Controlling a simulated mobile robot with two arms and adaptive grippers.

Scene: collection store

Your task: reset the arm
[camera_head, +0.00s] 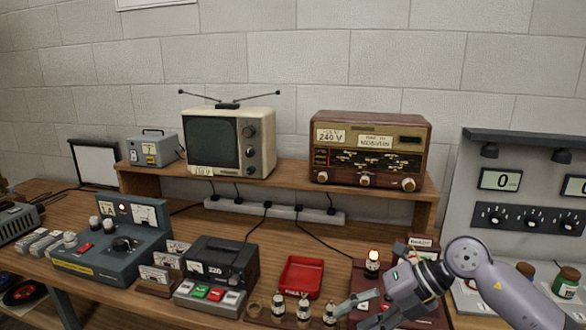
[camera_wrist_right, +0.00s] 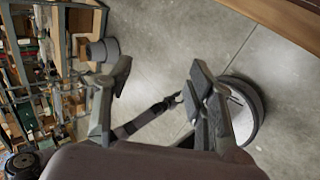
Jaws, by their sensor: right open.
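My right arm comes in from the right in the head view. Its gripper (camera_head: 362,312) is open over the front right of the wooden bench (camera_head: 340,238), with its fingers towards the lower left. It is in front of a dark red box bearing a small lit tube, and hides part of it. In the right wrist view the two fingers of the right gripper (camera_wrist_right: 160,88) stand well apart with nothing held between them. Grey floor shows beyond them. My left gripper is not in view.
Close to the right gripper are several small tubes (camera_head: 303,308) and a red tray (camera_head: 301,277). A television (camera_head: 228,142) and a radio (camera_head: 370,150) stand on the raised shelf. A grey meter panel (camera_head: 520,180) is at right. Loaded shelving (camera_wrist_right: 38,95) shows in the wrist view.

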